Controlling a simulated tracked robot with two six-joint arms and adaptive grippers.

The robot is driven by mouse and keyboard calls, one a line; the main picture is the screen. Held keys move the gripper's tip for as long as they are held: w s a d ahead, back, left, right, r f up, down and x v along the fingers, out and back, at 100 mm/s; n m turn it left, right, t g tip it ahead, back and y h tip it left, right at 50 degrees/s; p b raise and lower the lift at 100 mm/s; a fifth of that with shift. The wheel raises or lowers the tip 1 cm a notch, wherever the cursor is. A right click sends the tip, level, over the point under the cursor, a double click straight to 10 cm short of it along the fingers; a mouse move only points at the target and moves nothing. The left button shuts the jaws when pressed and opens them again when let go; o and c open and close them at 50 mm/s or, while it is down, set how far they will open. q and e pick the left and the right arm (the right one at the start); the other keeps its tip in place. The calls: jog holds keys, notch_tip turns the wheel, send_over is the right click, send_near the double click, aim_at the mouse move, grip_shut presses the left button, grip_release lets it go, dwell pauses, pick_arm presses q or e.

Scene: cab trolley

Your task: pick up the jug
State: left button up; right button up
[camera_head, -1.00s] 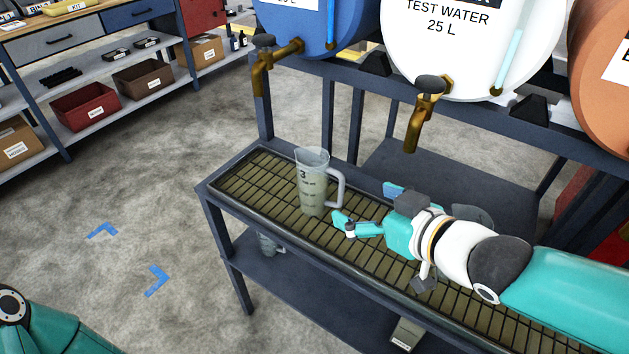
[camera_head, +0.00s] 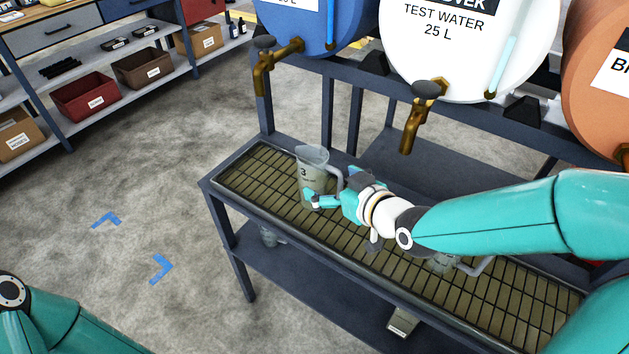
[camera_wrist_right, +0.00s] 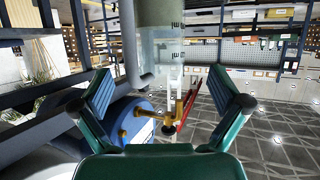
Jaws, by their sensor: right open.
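The clear grey jug (camera_head: 312,160), marked with a 3, stands upright on the slatted tray near its left end, its handle on the right. My right gripper (camera_head: 316,198) is open at the jug's lower part and handle side, and partly covers it. In the right wrist view, the jug (camera_wrist_right: 160,45) and its handle show ahead, between the lines of my two spread fingers (camera_wrist_right: 160,80). I cannot tell whether a finger touches the jug. My left gripper is out of view.
The slatted tray (camera_head: 500,310) tops a dark stand. A second vessel with a handle (camera_head: 475,266) is partly hidden below my right arm. Brass taps (camera_head: 415,115) hang from the blue and white drums (camera_head: 470,50) above.

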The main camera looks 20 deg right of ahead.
aim_at(322, 173)
jog(key=shift+w+a, duration=0.15)
jog(key=shift+w, duration=0.35)
jog(key=shift+r+p+x, duration=0.1)
jog(key=shift+p+x, duration=0.25)
jog(key=shift+x, duration=0.7)
jog(key=shift+r+p+x, duration=0.15)
jog(key=shift+p+x, duration=0.2)
jog(key=shift+x, duration=0.75)
jog(key=shift+w, duration=0.1)
jog(key=c, duration=1.2)
jog(key=shift+c, duration=0.5)
jog(key=shift+r, duration=0.15)
